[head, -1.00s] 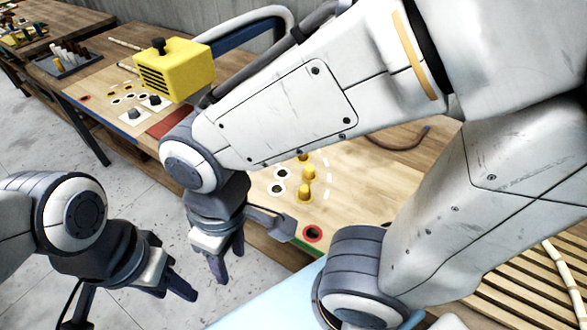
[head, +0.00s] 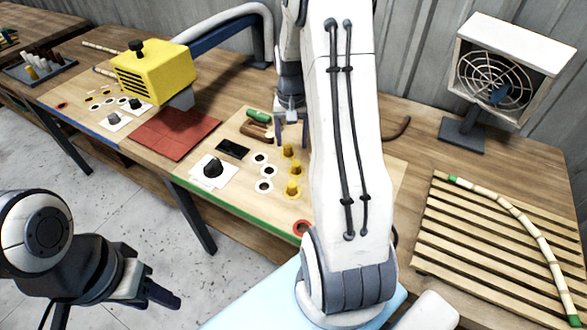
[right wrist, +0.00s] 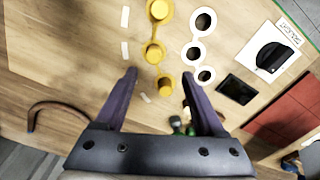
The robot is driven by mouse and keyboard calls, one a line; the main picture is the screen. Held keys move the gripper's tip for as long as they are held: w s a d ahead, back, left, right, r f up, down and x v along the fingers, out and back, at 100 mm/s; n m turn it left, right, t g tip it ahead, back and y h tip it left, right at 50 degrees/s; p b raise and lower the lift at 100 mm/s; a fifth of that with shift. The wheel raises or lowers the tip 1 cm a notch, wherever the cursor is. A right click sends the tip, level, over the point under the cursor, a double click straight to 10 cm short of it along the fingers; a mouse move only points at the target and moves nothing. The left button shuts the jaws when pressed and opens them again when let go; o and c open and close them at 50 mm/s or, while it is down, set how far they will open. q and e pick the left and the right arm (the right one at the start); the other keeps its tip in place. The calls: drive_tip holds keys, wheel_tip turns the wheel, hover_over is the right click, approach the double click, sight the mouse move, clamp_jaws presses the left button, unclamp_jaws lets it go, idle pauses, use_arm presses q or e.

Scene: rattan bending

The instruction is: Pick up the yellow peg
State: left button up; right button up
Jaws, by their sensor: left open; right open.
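My right gripper (head: 291,136) is open and empty, pointing down just behind the pegs. In the wrist view its fingertips (right wrist: 158,74) frame the nearest peg, but I cannot tell the height gap. My left gripper (head: 160,292) is open and empty, away from the bench.
White-ringed holes (head: 265,170) lie beside the pegs. A black knob (head: 213,168), red mat (head: 165,138) and yellow machine (head: 155,72) are to the left. A green-handled item (head: 257,115) is near my right gripper. A fan (head: 495,78) and slatted rack (head: 455,235) are right.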

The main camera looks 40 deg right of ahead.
hover_over(296, 163)
wheel_tip(296, 163, down, 5)
drive_tip(key=shift+f+p, duration=0.2)
drive_tip(key=shift+p, duration=0.15)
drive_tip(key=shift+a+f+p, duration=0.1)
drive_tip(key=shift+f+p, duration=0.2)
drive_tip(key=shift+f, duration=0.3)
wheel_tip(296, 163, down, 4)
drive_tip(key=shift+f+p, duration=0.15)
drive_tip(key=shift+p, duration=0.4)
drive_tip(key=shift+c, duration=0.3)
clamp_jaws()
